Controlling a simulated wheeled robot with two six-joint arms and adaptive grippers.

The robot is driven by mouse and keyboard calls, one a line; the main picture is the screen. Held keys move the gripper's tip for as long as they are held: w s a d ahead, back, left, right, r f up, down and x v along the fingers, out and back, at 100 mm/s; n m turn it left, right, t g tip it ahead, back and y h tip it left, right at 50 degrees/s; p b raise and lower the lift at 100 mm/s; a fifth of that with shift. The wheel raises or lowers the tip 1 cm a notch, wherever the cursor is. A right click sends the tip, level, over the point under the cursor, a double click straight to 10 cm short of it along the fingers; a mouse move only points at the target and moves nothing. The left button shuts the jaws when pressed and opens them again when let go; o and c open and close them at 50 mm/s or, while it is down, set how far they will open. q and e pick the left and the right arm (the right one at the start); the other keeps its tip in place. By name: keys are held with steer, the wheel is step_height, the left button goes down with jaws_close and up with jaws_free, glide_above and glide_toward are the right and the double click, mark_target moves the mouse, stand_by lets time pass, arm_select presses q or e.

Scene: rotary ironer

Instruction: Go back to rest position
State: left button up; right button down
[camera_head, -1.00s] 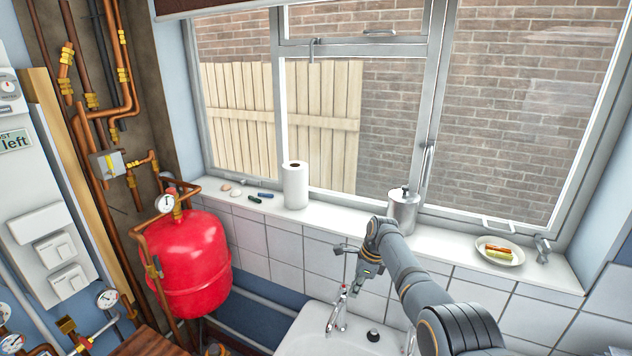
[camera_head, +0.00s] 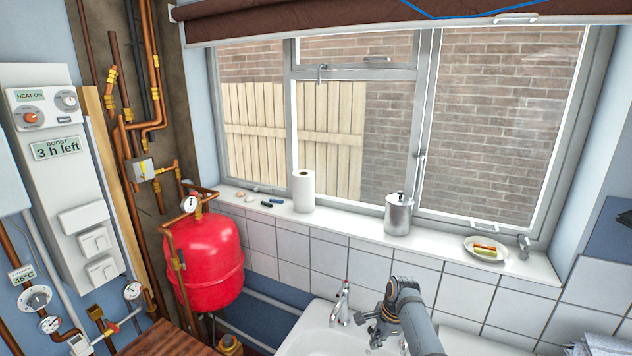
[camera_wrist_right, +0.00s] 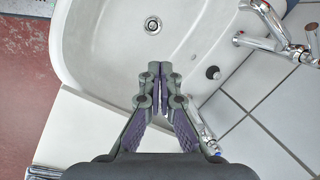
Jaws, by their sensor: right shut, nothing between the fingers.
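My right gripper (camera_head: 372,330) hangs low over the white sink (camera_head: 318,333) in the head view, with the grey arm coming in from the lower right. In the right wrist view the gripper (camera_wrist_right: 160,70) points down over the sink basin (camera_wrist_right: 115,45), its two fingers together and empty. The round drain (camera_wrist_right: 152,25) lies just beyond the fingertips in that picture. My left gripper is in neither view.
A chrome tap (camera_head: 341,302) stands at the sink's back edge, close to my right gripper. The windowsill (camera_head: 340,219) holds a paper roll (camera_head: 303,192), a metal canister (camera_head: 398,214) and a plate (camera_head: 486,249) with food. A red tank (camera_head: 208,262) stands at left.

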steer(key=s+d+f+n+t+h, duration=0.1)
steer(key=s+d+f+n, duration=0.25)
steer(key=s, duration=0.45)
steer(key=s+d+f+n+h, duration=0.1)
steer(key=s+d+f+n, duration=0.1)
steer(key=s+n, duration=0.35)
steer(key=s+d+r+n+t+h, duration=0.1)
steer(key=s+r+n, duration=0.3)
steer(key=s, duration=0.6)
steer(key=s+d+r+n, duration=0.1)
steer(key=s+r+n, duration=0.3)
steer(key=s, duration=0.6)
steer(key=s+d+f+g+b, duration=0.15)
steer(key=f+b, duration=0.25)
steer(key=f, duration=1.4)
steer(key=s+d+f+b, duration=0.15)
steer(key=f+b, duration=0.25)
steer(key=f, duration=1.5)
arm_select(q)
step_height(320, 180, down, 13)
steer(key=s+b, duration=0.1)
steer(key=b, duration=0.4)
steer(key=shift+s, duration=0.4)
arm_select(e)
steer(key=s+f, duration=1.8)
steer(key=shift+d+f+m+g, duration=0.15)
steer(key=shift+f+m+g, duration=0.2)
steer(key=shift+g, duration=0.1)
